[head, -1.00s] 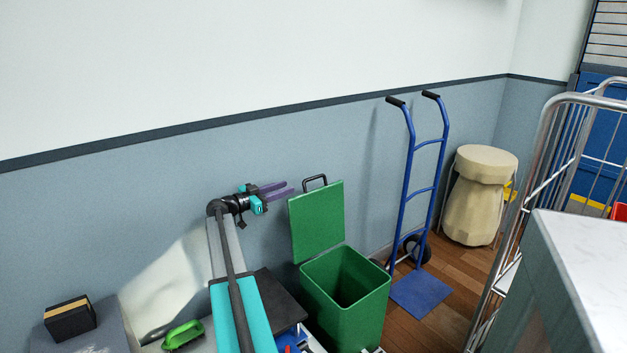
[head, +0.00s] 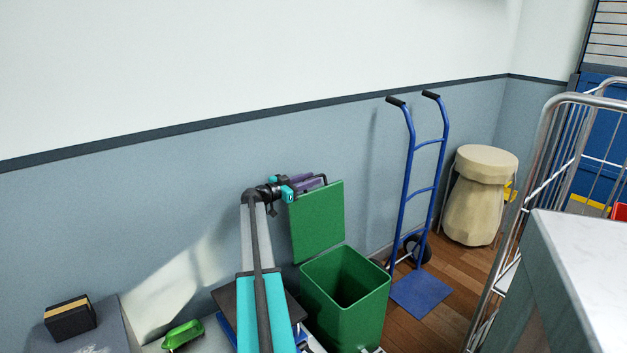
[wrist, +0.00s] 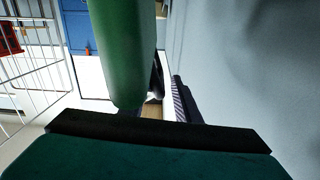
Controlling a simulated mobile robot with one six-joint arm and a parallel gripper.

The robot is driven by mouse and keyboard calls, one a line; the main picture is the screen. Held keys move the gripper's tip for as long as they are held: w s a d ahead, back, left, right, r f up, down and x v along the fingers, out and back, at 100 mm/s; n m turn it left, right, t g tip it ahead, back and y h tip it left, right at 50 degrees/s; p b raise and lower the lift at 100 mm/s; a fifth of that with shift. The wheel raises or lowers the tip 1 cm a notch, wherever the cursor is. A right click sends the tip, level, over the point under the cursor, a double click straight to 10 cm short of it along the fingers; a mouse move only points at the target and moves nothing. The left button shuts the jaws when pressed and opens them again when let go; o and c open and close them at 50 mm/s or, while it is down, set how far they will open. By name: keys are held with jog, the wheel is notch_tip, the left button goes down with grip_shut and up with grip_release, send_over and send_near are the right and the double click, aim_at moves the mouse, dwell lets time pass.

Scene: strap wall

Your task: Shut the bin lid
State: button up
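The green bin (head: 345,300) stands on the floor with its mouth open. Its flat green lid (head: 318,222) stands upright at the back left of the rim, swung fully open. The black lid handle (head: 325,180) shows partly at the lid's top edge, with the rest hidden by my gripper. My gripper (head: 316,182), with purple fingers, is at the lid's top edge beside the handle, near the wall. I cannot tell whether it touches the lid or handle, or how far apart the fingers are. In the wrist view a green panel (wrist: 122,50), likely the lid, fills the upper middle.
A blue hand truck (head: 420,190) leans right of the bin, with a beige sack (head: 480,200) beyond it. A metal cage trolley (head: 520,200) and a pale-topped counter (head: 590,260) stand at the right. The blue-grey wall (head: 150,210) is close behind my gripper.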

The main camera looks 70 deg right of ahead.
jog(key=shift+s+d, duration=0.4)
jog(key=shift+d, duration=0.2)
grip_shut()
jog(key=shift+s+a+b, duration=0.3)
jog(key=shift+b, duration=0.3)
